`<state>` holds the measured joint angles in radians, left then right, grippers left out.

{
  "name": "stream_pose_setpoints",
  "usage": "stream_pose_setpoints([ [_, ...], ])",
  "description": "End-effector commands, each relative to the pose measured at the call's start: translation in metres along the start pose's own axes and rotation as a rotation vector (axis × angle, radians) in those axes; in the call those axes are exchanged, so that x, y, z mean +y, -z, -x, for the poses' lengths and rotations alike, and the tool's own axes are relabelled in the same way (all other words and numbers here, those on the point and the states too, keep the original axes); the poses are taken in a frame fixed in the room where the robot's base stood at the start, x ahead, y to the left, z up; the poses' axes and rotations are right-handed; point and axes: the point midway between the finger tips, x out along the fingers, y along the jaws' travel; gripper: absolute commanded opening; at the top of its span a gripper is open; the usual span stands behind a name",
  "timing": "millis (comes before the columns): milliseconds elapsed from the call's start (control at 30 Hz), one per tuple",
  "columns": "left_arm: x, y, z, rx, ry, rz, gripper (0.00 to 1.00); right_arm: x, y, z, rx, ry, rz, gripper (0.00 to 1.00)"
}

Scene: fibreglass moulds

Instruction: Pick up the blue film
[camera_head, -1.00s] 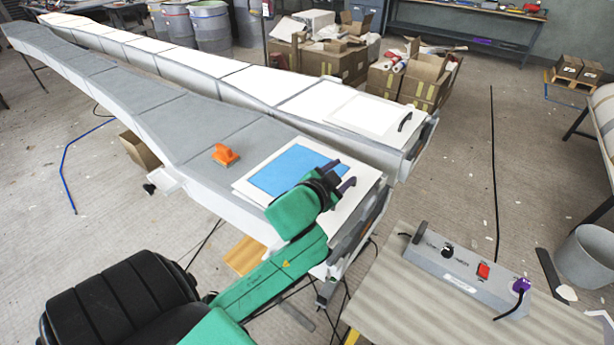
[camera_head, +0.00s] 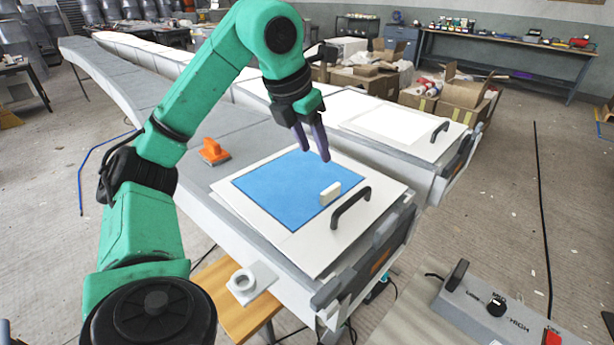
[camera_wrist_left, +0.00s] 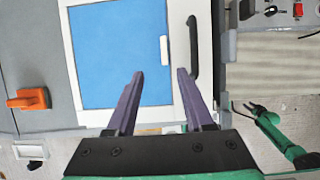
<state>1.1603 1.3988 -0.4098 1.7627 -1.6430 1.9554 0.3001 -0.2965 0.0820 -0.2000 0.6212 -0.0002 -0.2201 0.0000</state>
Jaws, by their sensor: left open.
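The blue film (camera_head: 282,187) lies flat on a white sheet (camera_head: 342,261) at the near end of the grey mould. A small cream block (camera_head: 330,193) sits at the film's right edge, beside a black handle (camera_head: 351,207). My left gripper (camera_head: 315,156) is open and empty, pointing down above the film's far right part. In the left wrist view, the film (camera_wrist_left: 115,50) fills the upper left, with the cream block (camera_wrist_left: 164,50) and black handle (camera_wrist_left: 193,47) to its right. The open fingers (camera_wrist_left: 158,76) show over its lower right corner. My right gripper (camera_wrist_left: 252,110) shows small in the left wrist view.
An orange tool (camera_head: 213,151) rests on the mould left of the film. A second mould with a white sheet (camera_head: 404,131) lies behind. A grey control box (camera_head: 497,305) is at the lower right, and cardboard boxes (camera_head: 462,100) stand behind.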

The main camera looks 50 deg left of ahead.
Motion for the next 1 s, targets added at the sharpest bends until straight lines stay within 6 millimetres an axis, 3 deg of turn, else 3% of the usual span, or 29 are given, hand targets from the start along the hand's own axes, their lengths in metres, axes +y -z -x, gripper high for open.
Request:
stream_pose_setpoints([
  [33,0.0,0.003,-0.017,0.007,-0.001,-0.001,0.53,0.0,-0.003,-0.007,-0.003,0.0,0.0,0.5],
  [200,-0.002,0.002,-0.06,0.006,0.001,-0.004,0.53,-0.001,-0.007,-0.015,-0.009,0.001,-0.001,0.5],
  [600,-0.007,0.003,-0.122,0.003,0.004,-0.007,0.53,-0.001,-0.006,-0.012,-0.007,0.001,-0.001,0.5],
  [867,-0.008,0.002,-0.129,-0.001,0.006,-0.007,0.53,-0.002,-0.004,-0.013,-0.004,0.003,-0.002,0.5],
  [1000,-0.008,0.002,-0.129,0.0,0.006,-0.008,0.0,-0.004,-0.004,-0.013,-0.003,0.005,-0.002,0.5],
])
